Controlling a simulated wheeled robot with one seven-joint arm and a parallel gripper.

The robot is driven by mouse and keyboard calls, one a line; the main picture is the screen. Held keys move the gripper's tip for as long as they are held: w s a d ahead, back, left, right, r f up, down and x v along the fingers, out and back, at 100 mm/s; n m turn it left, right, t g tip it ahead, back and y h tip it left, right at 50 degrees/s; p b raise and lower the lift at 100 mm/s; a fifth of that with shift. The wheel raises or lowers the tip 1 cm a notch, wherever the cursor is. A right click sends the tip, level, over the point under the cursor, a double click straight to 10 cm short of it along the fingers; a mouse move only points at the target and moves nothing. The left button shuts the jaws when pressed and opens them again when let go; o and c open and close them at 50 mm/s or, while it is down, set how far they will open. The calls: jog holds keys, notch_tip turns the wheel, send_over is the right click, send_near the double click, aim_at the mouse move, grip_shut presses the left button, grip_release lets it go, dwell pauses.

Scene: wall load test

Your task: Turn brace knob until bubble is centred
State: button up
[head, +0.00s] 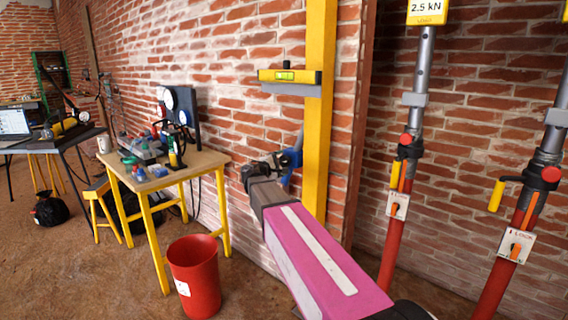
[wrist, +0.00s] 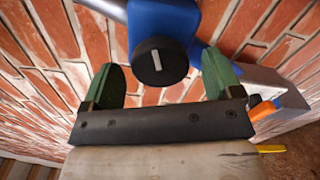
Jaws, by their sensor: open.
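The brace's black round knob (wrist: 160,62) with a white, near-vertical mark sits on a blue housing (wrist: 165,20) in the wrist view. My gripper (wrist: 163,75) is open, its green fingers either side of the knob, with visible gaps. In the head view my gripper (head: 266,168) is beside the blue brace part (head: 291,158), at the yellow post (head: 319,120); the knob is hidden there. A yellow spirit level (head: 304,77) with a green vial (head: 284,76) sits across the post above. The bubble's exact position is too small to tell.
A wooden table (head: 205,160) with yellow legs holds gauges and small parts at left. A red bucket (head: 195,280) stands on the floor before it. Red and grey props (head: 393,240) with orange handles stand at right. The brick wall is close behind the brace.

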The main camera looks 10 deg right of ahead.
jog(key=shift+x, duration=0.95)
jog(key=c, duration=0.9)
jog(key=shift+m, duration=0.3)
jog(key=m, duration=0.3)
jog(key=shift+m, duration=1.7)
